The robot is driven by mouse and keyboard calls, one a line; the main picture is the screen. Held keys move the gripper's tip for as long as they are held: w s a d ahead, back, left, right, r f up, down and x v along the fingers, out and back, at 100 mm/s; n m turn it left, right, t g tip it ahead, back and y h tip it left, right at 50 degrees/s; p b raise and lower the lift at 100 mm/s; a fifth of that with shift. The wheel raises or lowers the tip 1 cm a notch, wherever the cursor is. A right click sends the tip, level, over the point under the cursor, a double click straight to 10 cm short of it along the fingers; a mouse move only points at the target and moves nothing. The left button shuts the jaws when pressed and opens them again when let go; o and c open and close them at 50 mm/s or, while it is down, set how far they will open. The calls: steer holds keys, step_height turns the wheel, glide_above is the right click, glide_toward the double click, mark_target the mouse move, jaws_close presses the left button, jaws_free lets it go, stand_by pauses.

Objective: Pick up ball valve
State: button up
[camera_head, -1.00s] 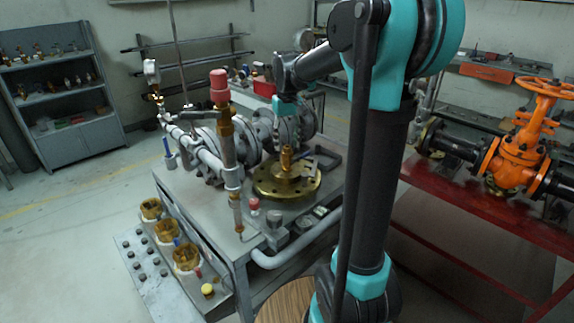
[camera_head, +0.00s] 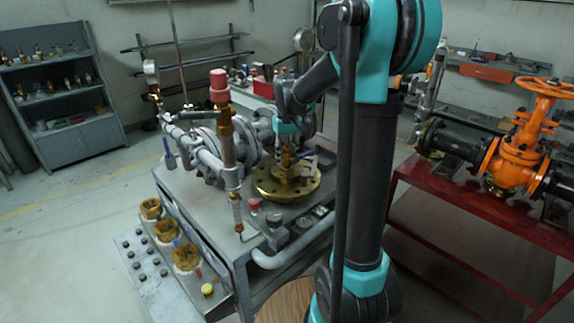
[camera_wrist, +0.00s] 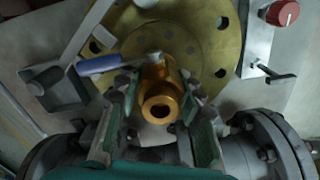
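The ball valve (camera_wrist: 162,96) is a brass body with a round open port and a lever with a blue grip (camera_wrist: 98,65). In the wrist view it stands between the two fingers of my gripper (camera_wrist: 160,101), over a brass flange (camera_wrist: 211,45). The fingers are apart, one on each side of the brass body; I see no clear contact. In the head view my gripper (camera_head: 288,146) points down at the valve (camera_head: 286,165) above the flange (camera_head: 265,184), and partly hides it.
The flange lies on a grey metal workbench (camera_head: 205,204) crowded with pipework (camera_head: 205,155). A red-capped vertical pipe (camera_head: 220,88) rises left of my gripper. A red knob (camera_wrist: 283,13) shows at the wrist view's upper right. A red table (camera_head: 455,203) carries an orange gate valve (camera_head: 518,150).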

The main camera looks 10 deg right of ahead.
jaws_close()
steer(key=shift+r, duration=0.1)
step_height(320, 180, up, 24)
steer(key=shift+r, duration=0.15)
stand_by(1.5)
stand_by(0.3)
